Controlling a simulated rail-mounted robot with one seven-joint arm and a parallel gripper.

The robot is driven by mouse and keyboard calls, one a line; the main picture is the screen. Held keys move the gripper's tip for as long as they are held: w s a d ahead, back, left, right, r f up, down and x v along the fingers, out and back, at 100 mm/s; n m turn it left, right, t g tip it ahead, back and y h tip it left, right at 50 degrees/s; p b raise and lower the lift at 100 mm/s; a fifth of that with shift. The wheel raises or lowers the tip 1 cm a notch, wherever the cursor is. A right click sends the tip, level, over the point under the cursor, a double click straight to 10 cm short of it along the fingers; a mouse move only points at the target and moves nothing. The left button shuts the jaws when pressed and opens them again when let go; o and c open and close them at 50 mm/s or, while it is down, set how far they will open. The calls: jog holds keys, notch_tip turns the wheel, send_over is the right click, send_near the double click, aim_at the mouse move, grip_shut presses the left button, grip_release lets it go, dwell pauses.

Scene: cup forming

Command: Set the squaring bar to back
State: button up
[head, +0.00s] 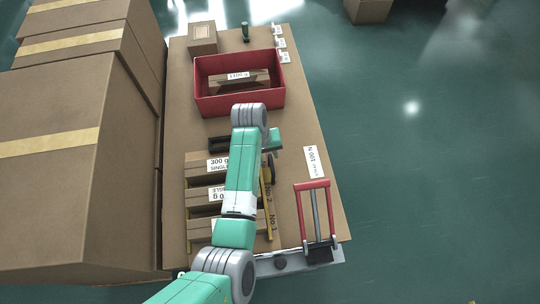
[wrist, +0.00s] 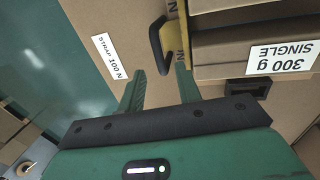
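The squaring bar appears to be the yellow bar (head: 265,212) along the right side of the stacked compartments in the head view. A dark looped handle (wrist: 157,45) stands beside a yellow strip in the wrist view. My gripper (wrist: 160,72) is open, and the handle's near end shows between its two green fingertips. I see no clear contact, and cannot tell the depth between them. In the head view my gripper (head: 274,140) is partly hidden by my arm, near the far end of the yellow bar.
Compartments with weight labels (head: 217,165) stand left of the bar. A red bin (head: 205,104) is behind, with a small carton (head: 202,39) farther back. A red-handled frame (head: 299,215) stands front right. Large cartons (head: 60,190) border the left. The board right of the bin is mostly clear.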

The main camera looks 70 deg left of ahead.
aim_at(271, 161)
jog(key=f, duration=0.2)
jog(key=f+b, duration=0.1)
jog(key=f, duration=0.1)
jog(key=shift+w, duration=0.4)
